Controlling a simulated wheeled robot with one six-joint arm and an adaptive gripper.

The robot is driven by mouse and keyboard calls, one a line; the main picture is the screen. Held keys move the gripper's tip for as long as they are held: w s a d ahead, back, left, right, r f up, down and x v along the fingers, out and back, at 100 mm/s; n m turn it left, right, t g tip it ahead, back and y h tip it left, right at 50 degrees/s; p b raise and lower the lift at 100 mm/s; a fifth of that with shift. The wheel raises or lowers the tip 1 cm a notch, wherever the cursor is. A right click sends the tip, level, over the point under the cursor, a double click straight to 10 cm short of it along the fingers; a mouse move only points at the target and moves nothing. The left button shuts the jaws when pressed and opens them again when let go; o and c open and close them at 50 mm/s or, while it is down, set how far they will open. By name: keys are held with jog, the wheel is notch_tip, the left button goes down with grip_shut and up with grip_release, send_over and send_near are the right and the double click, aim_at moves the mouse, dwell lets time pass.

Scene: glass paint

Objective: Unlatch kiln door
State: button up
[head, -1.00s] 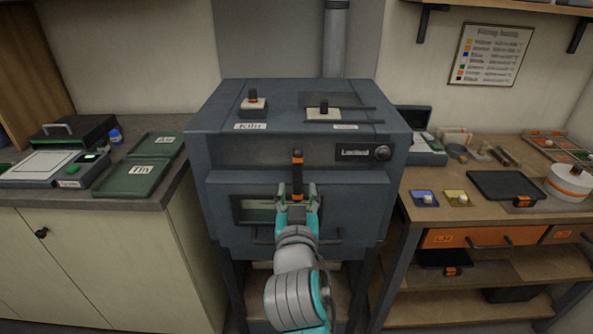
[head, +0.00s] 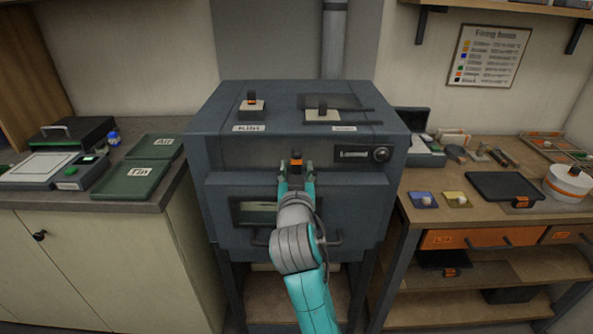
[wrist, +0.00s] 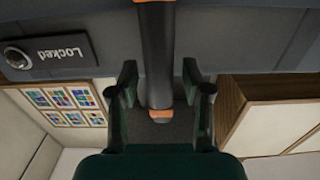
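The grey kiln (head: 350,215) stands in the middle with its front door shut. Its latch is a dark upright lever with an orange tip (head: 297,157) on the upper front. In the wrist view the lever (wrist: 156,60) runs between my fingers. My gripper (head: 296,170) is at the lever, its fingers on either side. It also shows in the wrist view (wrist: 159,92), open, with gaps between both fingers and the lever. The kiln's display (head: 354,154) reads "Locked" in the wrist view (wrist: 62,52). My gripper and arm hide the lower lever and part of the door.
A horizontal door handle (head: 330,242) runs low on the kiln's front, partly behind my arm. A round knob (head: 381,154) sits beside the display. A cabinet counter with green trays (head: 138,180) is left; a wooden workbench (head: 480,219) is right.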

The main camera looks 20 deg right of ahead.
aim_at(306, 179)
grip_shut()
jog(key=shift+m, duration=0.3)
jog(key=m, duration=0.3)
jog(key=shift+s+d+f+m, duration=0.1)
jog(key=shift+s+d+m, duration=0.05)
jog(key=shift+d+m, duration=0.2)
jog(key=shift+s+d+f+m, duration=0.1)
jog(key=shift+d+f+m, duration=0.2)
jog(key=shift+m, duration=1.95)
jog(key=shift+s+d+f+m, duration=0.15)
jog(key=shift+f+m, duration=0.25)
jog(key=shift+m, duration=1.85)
jog(key=shift+w+d+f+m, duration=0.1)
jog(key=shift+d+f+m, duration=0.2)
jog(key=shift+m, duration=1.95)
jog(key=shift+f, duration=0.1)
jog(key=shift+o, duration=1)
grip_release()
